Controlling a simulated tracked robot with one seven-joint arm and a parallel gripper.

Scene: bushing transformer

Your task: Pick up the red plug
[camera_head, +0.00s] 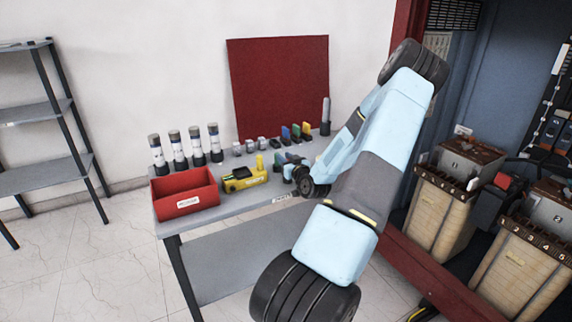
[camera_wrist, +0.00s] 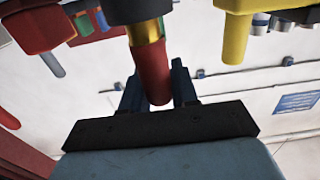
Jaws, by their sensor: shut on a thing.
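In the wrist view, the red plug (camera_wrist: 151,72) has a red end, a gold band and a dark body that runs out of the top of the picture. My gripper (camera_wrist: 157,88) has one finger on each side of the red end and is shut on it. The contact faces are partly hidden. In the head view, my gripper (camera_head: 284,164) is low over the front part of the table (camera_head: 235,200), right of the yellow device. The red plug cannot be made out there.
A red bin (camera_head: 186,194) and a yellow device (camera_head: 244,177) stand left of my gripper. Several white-and-black cylinders (camera_head: 178,149) and coloured upright pieces (camera_head: 295,132) stand behind. In the wrist view, a yellow part (camera_wrist: 235,35) and a red part (camera_wrist: 38,27) flank the plug.

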